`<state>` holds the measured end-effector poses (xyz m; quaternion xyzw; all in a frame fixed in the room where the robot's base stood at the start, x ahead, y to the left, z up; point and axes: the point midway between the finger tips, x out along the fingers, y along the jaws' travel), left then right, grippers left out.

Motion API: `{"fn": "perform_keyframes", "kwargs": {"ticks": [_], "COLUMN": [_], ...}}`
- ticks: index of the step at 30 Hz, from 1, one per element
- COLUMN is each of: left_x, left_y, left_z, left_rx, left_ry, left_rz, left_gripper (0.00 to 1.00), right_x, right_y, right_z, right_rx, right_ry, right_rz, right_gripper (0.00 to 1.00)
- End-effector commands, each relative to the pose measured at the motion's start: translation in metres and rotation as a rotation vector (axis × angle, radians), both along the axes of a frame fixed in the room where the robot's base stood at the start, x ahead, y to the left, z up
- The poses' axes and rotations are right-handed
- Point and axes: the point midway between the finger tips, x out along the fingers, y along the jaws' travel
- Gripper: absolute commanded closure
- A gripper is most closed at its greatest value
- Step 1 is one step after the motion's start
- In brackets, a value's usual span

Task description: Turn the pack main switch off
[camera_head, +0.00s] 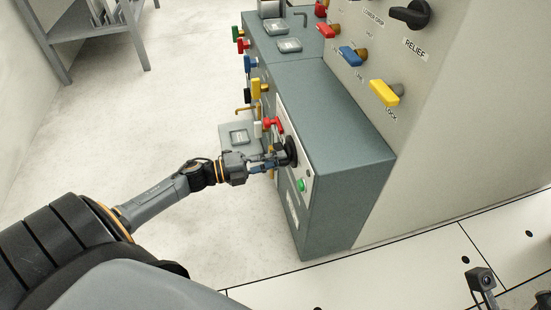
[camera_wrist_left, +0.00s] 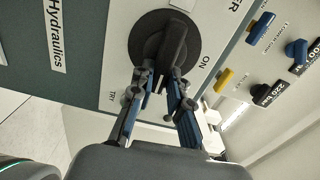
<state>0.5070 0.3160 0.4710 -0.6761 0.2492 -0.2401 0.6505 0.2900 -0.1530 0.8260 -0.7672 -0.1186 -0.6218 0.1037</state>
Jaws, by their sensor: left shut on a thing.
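The pack main switch is a black rotary knob (camera_head: 291,151) on the pale front panel of the grey-green cabinet. In the left wrist view its round base and raised black handle (camera_wrist_left: 174,42) fill the top middle. The label ON is to the right of the knob, and another label, which seems to read TRY, is at lower left. My left gripper (camera_head: 272,161) reaches the knob from the left. In the left wrist view its two fingers (camera_wrist_left: 162,82) are shut on the handle, one on each side. The fingertips hide the handle's lower end.
A red handle (camera_head: 273,123) sits above the knob and a green button (camera_head: 301,185) below it. Coloured valve handles, one yellow (camera_head: 385,93), and a black RELIEF knob (camera_head: 411,14) are on the upper panel. Part of my right arm (camera_head: 481,280) shows at lower right.

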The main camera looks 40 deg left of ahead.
Motion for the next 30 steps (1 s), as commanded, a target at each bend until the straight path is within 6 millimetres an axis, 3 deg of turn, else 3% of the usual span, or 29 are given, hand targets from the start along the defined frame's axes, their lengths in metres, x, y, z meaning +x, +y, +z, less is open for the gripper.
{"fn": "perform_keyframes", "kwargs": {"ticks": [20, 21, 23, 30], "left_x": [-0.0012, -0.0012, -0.001, -0.0005], "left_y": [-0.0007, -0.0007, -0.0006, -0.0002], "left_z": [-0.0031, -0.0031, -0.003, -0.0019], "left_rx": [0.044, 0.044, 0.043, 0.042], "left_ry": [-0.033, -0.033, -0.033, -0.034], "left_rz": [-0.003, -0.003, -0.002, -0.001], "left_gripper": [1.0, 0.75, 0.63, 0.6], "right_x": [-0.0001, -0.0001, -0.0001, -0.0001], "right_y": [-0.0001, -0.0001, -0.0001, -0.0003], "right_z": [-0.0002, -0.0002, -0.0002, -0.0001], "right_rx": [0.0, 0.0, 0.0, 0.0], "right_ry": [-0.001, -0.001, -0.001, -0.001], "right_rz": [0.0, 0.0, 0.0, -0.001], "right_gripper": [0.6, 0.6, 0.6, 0.6]}}
